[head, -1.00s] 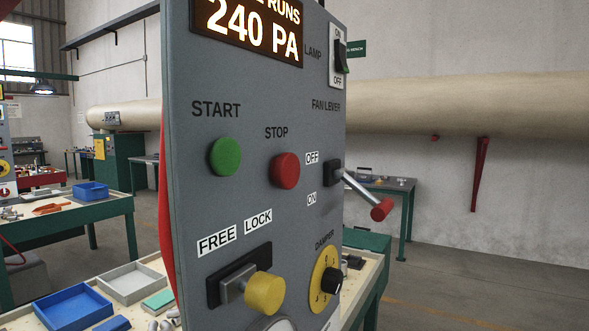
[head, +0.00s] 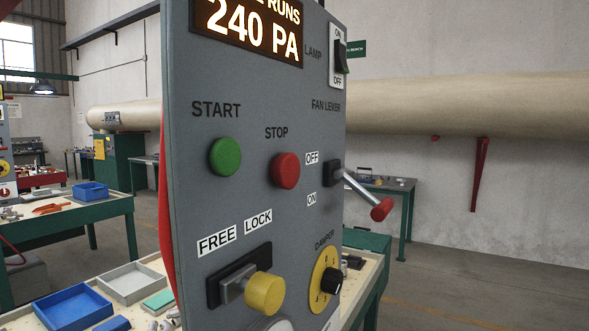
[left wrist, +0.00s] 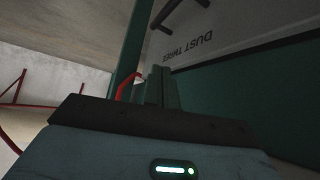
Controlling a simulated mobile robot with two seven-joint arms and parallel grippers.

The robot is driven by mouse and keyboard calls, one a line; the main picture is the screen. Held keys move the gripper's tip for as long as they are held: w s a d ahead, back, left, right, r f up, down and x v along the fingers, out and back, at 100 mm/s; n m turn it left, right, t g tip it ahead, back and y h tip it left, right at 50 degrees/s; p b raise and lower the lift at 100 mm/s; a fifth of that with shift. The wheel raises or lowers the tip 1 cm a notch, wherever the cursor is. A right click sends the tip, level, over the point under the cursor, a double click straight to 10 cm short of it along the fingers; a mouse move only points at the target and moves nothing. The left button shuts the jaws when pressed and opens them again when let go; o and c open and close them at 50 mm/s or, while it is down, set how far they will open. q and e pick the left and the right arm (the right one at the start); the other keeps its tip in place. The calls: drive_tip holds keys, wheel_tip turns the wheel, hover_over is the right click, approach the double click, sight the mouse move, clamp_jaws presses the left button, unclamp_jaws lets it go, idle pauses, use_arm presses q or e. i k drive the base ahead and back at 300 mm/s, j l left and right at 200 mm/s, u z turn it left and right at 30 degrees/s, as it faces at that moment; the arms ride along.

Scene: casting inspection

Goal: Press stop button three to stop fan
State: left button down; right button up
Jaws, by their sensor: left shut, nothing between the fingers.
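A grey control panel (head: 260,205) fills the middle of the head view. Its red round button (head: 285,170) sits under the label STOP. A green round button (head: 225,156) under START is to its left. The lit display (head: 245,32) at the top reads RUNS and 240 PA, partly cut off. My left gripper (left wrist: 160,86) shows in the left wrist view, its fingers shut together with nothing visible between them. It faces a green and grey surface with the words DUST THREE, apparently. Neither gripper shows in the head view, so no contact with the red button is visible.
The panel also bears a fan lever (head: 368,198) sticking out to the right, a yellow knob (head: 264,293) by FREE and LOCK, a damper dial (head: 325,278) and a lamp switch (head: 340,56). A bench with a blue bin (head: 72,308) stands behind, lower left.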

sight(285, 169)
drive_tip(key=l+u, duration=0.25)
drive_tip(key=l, duration=0.45)
drive_tip(key=l+u, duration=0.2)
drive_tip(key=l, duration=0.5)
drive_tip(key=l+u, duration=0.25)
drive_tip(key=l, duration=0.5)
drive_tip(key=k+l+u, duration=0.1)
drive_tip(key=l+u, duration=0.15)
drive_tip(key=l, duration=0.4)
